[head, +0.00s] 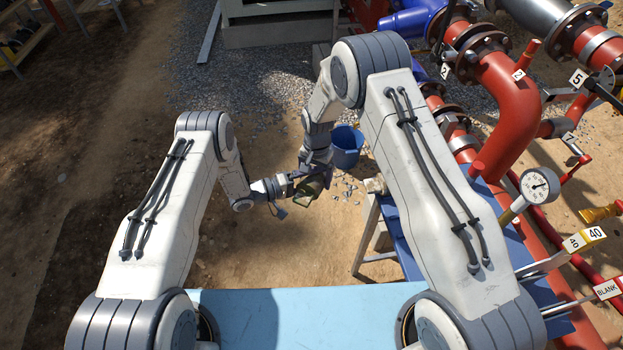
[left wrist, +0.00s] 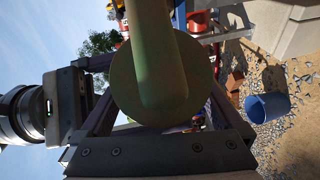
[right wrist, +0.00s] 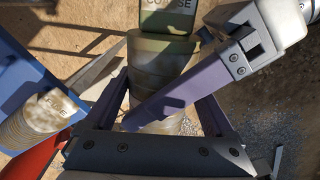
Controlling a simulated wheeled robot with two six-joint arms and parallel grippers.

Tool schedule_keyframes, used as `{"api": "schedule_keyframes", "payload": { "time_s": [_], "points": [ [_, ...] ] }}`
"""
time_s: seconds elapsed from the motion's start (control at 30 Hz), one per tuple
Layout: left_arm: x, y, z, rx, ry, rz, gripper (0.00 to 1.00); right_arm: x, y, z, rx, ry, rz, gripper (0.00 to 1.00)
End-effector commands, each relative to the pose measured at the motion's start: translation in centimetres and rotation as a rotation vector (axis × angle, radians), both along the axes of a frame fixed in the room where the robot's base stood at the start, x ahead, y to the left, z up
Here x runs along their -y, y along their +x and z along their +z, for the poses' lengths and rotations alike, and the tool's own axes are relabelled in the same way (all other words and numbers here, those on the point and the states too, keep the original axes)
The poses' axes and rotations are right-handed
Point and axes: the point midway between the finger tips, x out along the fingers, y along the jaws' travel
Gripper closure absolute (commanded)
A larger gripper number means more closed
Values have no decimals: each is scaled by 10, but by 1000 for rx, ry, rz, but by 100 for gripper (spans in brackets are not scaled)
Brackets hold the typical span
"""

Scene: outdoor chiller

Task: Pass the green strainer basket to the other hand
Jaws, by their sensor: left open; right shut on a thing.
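The green strainer basket (head: 311,188) is held in the air where my two grippers meet, over the dirt ground. My right gripper (head: 318,170) comes down from above and is shut on the basket. In the right wrist view the ribbed basket (right wrist: 160,55) sits between its fingers, with a label reading COARSE. My left gripper (head: 296,182) is open at the basket from the left. In the left wrist view the basket's green round end (left wrist: 165,85) fills the space ahead of its jaws; contact is unclear. A left finger crosses the basket in the right wrist view.
A blue bucket (head: 346,148) stands on the ground beyond. A blue-topped table (head: 400,238) is at right, beside red pipes (head: 505,120) and a gauge (head: 540,185). In the right wrist view another labelled ribbed item (right wrist: 38,122) is at left. A light blue surface (head: 300,318) lies in front.

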Motion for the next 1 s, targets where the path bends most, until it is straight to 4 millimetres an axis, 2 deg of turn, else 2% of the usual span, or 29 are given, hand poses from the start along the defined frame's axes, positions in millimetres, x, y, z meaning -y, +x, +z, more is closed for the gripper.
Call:
{"api": "schedule_keyframes", "payload": {
  "time_s": [0.13, 0.17, 0.3, 0.37, 0.4, 0.73, 0.87, 1.0],
  "points": [
    [0, 0, 0, 0, 0, 0, 0, 0, 0, 0, 1, 0, 0, 81],
    [0, 0, 0, 0, 0, 0, 4, 0, 0, 0, 1, 0, 0, 81],
    [0, 0, 0, 0, -1, 0, 57, 0, 0, 0, 1, 0, 0, 81],
    [0, 0, 1, 1, -2, -1, 80, 0, 0, 0, 1, 0, 0, 81],
    [0, 0, 2, 2, -3, -1, 80, 0, 1, 0, 1, 0, 0, 0],
    [0, 0, 1, 2, -2, 0, 80, 0, 1, 6, 3, 1, 0, 0],
    [-1, 0, 1, 2, -2, 0, 80, 0, 2, 25, 5, 2, 0, 0],
    [-1, 0, 1, 1, -1, 0, 80, 0, 1, 55, 6, 3, 0, 0]
  ]
}}
